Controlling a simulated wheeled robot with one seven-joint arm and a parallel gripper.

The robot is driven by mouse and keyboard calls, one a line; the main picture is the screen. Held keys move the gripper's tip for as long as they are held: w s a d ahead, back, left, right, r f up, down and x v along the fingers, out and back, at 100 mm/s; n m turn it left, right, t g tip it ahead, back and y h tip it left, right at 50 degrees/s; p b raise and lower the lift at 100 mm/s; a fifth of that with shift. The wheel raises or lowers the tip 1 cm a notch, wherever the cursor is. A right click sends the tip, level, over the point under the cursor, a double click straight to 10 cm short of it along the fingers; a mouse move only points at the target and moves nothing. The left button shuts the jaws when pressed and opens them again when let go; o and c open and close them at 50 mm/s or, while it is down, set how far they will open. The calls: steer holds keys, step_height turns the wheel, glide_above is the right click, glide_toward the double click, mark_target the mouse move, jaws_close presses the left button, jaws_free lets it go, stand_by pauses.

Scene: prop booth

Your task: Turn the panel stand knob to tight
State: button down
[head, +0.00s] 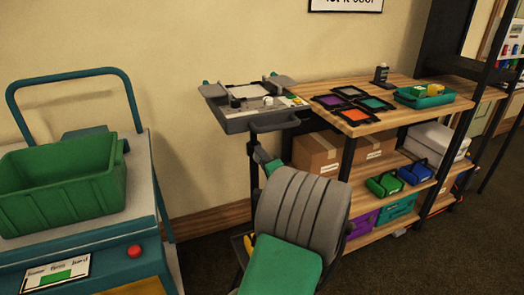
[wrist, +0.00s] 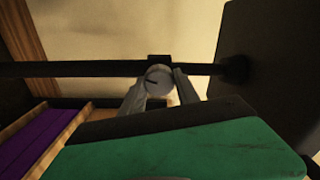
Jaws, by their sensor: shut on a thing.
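In the wrist view, a round grey knob (wrist: 157,77) with a short dark mark on its face sits on the black post (wrist: 75,69) of the panel stand. My gripper (wrist: 160,88) has one finger on each side of the knob and is shut on it. The knob's scale or any "tight" marking cannot be made out. In the head view, the panel stand (head: 240,123) is a grey tray-like top on a black post by the wall. My arm hides the knob and the gripper there.
A wooden shelf unit (head: 385,85) stands right of the stand, with boxes (head: 316,151) and colored bins below. A teal cart (head: 140,165) with a green crate (head: 62,185) stands at left. Carpet (head: 440,240) is clear at lower right.

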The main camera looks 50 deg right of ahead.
steer(key=m+p, duration=0.2)
steer(key=m, duration=0.1)
steer(key=shift+p, duration=0.35)
steer(key=shift+m+p, duration=0.65)
steer(key=shift+m, duration=0.25)
steer(key=shift+f, duration=0.15)
steer(key=c, duration=0.9)
jaws_free()
steer(key=shift+s, duration=0.1)
steer(key=v, duration=0.7)
steer(key=shift+s+a+p, duration=0.2)
steer(key=shift+s+p, duration=0.05)
steer(key=shift+p, duration=0.05)
